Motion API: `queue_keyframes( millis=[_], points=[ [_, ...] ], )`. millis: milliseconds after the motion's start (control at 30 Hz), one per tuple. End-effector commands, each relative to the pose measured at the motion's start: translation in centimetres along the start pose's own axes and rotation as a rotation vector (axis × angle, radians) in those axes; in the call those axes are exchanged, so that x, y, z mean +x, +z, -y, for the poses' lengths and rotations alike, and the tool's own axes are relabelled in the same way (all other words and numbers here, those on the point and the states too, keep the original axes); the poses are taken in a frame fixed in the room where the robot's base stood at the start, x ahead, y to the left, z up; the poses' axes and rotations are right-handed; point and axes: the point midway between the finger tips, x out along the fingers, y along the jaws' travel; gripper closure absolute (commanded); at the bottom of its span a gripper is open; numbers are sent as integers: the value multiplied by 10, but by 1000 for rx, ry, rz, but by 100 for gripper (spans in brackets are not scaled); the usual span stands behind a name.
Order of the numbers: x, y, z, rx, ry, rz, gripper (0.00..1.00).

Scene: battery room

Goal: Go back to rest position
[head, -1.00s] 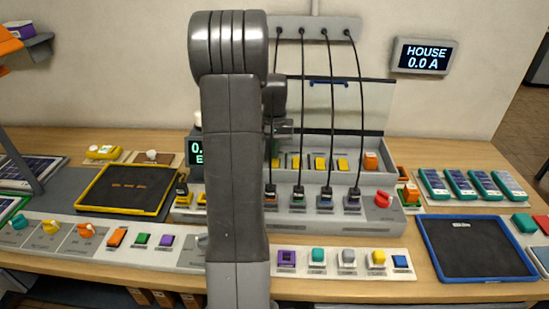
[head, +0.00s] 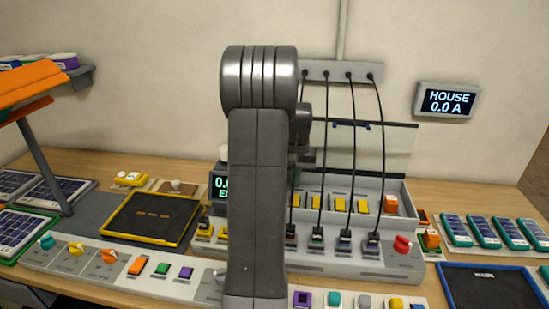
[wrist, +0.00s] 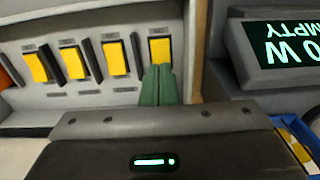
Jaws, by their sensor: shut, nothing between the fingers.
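My gripper (wrist: 158,72) is shut and empty in the wrist view, its green fingers together. Its tips overlap the lower edge of the rightmost yellow switch (wrist: 160,49) in that view; I cannot tell whether they touch it. My arm (head: 257,190) stands upright in the middle of the head view and hides part of the grey panel (head: 330,263) behind it.
A display (wrist: 285,42) appears upside down at the right of the wrist view. Black cables (head: 322,150) hang down to the panel. A yellow-rimmed tray (head: 113,239) lies left, a blue-rimmed tray (head: 445,283) right.

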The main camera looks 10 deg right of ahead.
Motion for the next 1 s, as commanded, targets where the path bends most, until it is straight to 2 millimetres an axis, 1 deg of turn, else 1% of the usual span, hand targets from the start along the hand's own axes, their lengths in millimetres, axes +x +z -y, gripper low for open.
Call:
queue_keyframes(
  millis=[167, 500, 600, 767, 833, 1000],
  points=[
    [14, 0, 0, 0, 0, 1, 100],
    [55, 0, 0, 0, 0, 1, 100],
    [64, 0, 0, 0, 0, 1, 100],
    [70, 0, 0, 0, 0, 0, 100],
    [67, 0, 0, 0, 0, 0, 100],
    [67, 0, 0, 0, 0, 0, 100]
  ],
)
